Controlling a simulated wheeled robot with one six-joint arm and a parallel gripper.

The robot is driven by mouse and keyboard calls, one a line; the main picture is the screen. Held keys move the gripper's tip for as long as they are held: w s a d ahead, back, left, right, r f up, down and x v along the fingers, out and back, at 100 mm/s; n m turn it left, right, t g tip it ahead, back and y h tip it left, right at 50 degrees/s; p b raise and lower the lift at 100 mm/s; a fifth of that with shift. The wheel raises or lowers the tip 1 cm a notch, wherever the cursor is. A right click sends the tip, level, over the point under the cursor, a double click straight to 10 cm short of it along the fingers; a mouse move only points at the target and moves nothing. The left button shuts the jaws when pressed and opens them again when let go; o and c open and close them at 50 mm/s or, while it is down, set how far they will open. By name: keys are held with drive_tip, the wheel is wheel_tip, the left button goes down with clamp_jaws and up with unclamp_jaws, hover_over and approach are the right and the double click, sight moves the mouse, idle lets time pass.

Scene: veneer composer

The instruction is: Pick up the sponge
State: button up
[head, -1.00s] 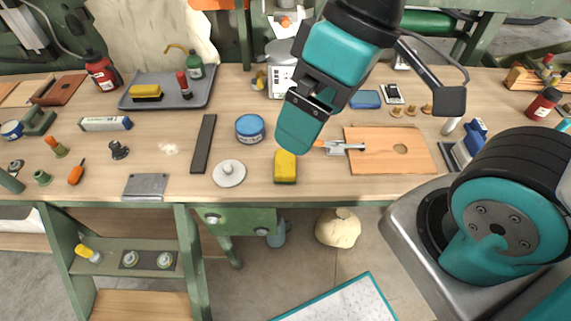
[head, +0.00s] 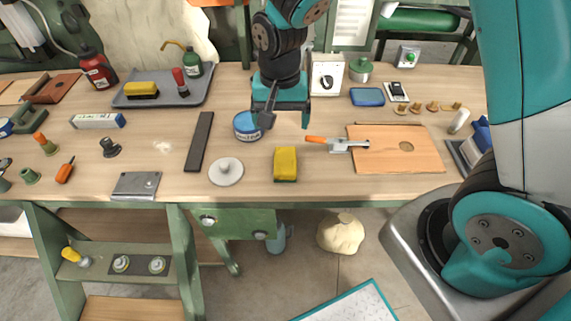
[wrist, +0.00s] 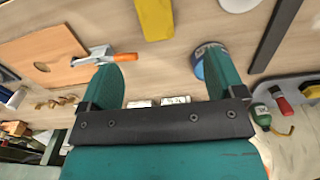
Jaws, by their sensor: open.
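The sponge (head: 285,163), a yellow block with a dark green side, lies on the wooden workbench near its front edge. It also shows at the top of the wrist view (wrist: 155,18), beyond my fingertips. My gripper (head: 287,117) is open and empty, over the bench behind the sponge and apart from it. In the wrist view my gripper (wrist: 162,72) has its two teal fingers spread wide, with bare bench between them. Nothing covers the sponge in the head view.
A blue tin (head: 247,127) and a pale round disc (head: 226,171) are left of the sponge. An orange-handled toggle clamp (head: 338,145) and a wooden board (head: 425,160) are to its right. A grey tray (head: 200,99) holding a yellow-and-black block (head: 141,90) stands back left.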

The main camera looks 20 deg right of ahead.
sight(285, 159)
wheel_tip(285, 159, down, 9)
drive_tip(key=shift+f, duration=0.15)
drive_tip(key=shift+d+f, duration=0.15)
drive_tip(key=shift+f, duration=0.75)
drive_tip(key=shift+d+f, duration=0.2)
drive_tip(key=shift+f, duration=0.7)
drive_tip(key=shift+d+f, duration=0.15)
drive_tip(key=shift+f, duration=0.75)
drive_tip(key=c, duration=1)
drive_tip(key=shift+r, duration=0.1)
wheel_tip(285, 159, up, 20)
drive_tip(key=p, duration=0.1)
